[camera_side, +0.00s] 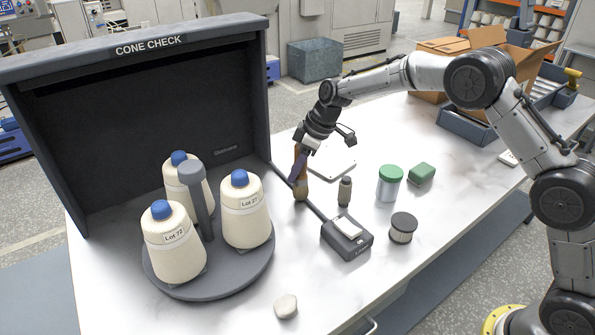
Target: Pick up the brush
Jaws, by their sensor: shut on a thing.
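The brush (300,188) is a slim brown and tan piece, roughly upright, right of the turntable. My gripper (300,160) comes down on it from above and is shut on it. The dark fingers hide part of its middle. The brush's lower end is at or just above the white table; I cannot tell whether it touches.
Close by are a small dark bottle (345,190), a black device (347,238) and a white flat plate (332,161). A green-lidded jar (389,184), green block (422,173) and dark-lidded tub (402,228) stand right. Three cones surround the turntable's post (203,205). The front right table is clear.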

